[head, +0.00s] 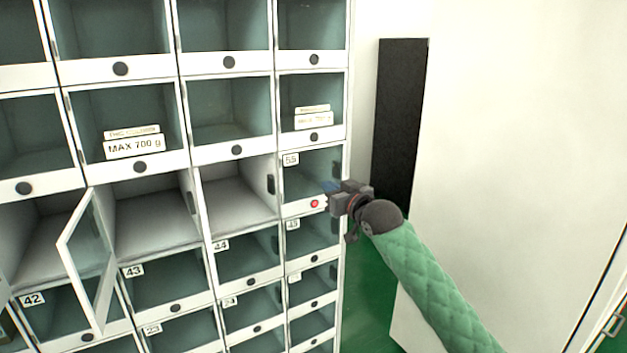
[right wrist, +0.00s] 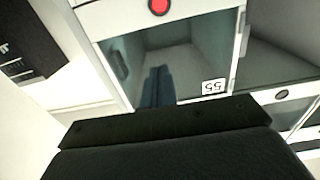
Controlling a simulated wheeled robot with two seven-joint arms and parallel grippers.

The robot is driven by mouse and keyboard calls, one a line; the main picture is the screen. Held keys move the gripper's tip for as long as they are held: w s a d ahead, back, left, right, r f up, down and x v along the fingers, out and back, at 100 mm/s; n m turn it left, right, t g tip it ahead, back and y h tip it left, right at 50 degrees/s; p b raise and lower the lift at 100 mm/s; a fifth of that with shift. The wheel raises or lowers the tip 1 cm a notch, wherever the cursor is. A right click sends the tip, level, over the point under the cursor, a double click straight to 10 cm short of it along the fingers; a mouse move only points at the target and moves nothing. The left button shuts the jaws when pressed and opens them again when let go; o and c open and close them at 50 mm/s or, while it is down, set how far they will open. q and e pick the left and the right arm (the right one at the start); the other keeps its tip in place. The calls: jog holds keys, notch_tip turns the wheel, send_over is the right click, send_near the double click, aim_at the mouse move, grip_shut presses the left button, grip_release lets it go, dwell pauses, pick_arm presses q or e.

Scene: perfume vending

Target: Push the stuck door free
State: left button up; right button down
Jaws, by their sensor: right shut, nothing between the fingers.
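The door marked 55 (head: 305,170) is in the right column of the locker wall and looks closed. A red light (head: 314,204) glows on its lower frame, where other doors show dark round knobs. The right wrist view shows the same door (right wrist: 130,62) upside down, with its red light (right wrist: 158,6) at the top. My right gripper (head: 330,187) is shut and empty, with its fingertips in front of door 55's right part. In the wrist view its blue fingers (right wrist: 158,86) overlap the glass; I cannot tell whether they touch it. My left gripper is not in view.
A glass door (head: 88,258) at the left stands swung open, sticking out. Two compartments (head: 235,200) beside door 55 have no closed door in front. A black panel (head: 400,125) and a white wall (head: 520,150) are at the right. The floor (head: 372,290) is green.

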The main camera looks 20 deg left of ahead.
aim_at(319, 180)
jog(key=shift+x, duration=1.55)
jog(key=shift+d, duration=0.15)
jog(key=p+v, duration=0.4)
jog(key=v, duration=2.2)
dwell(1.2)
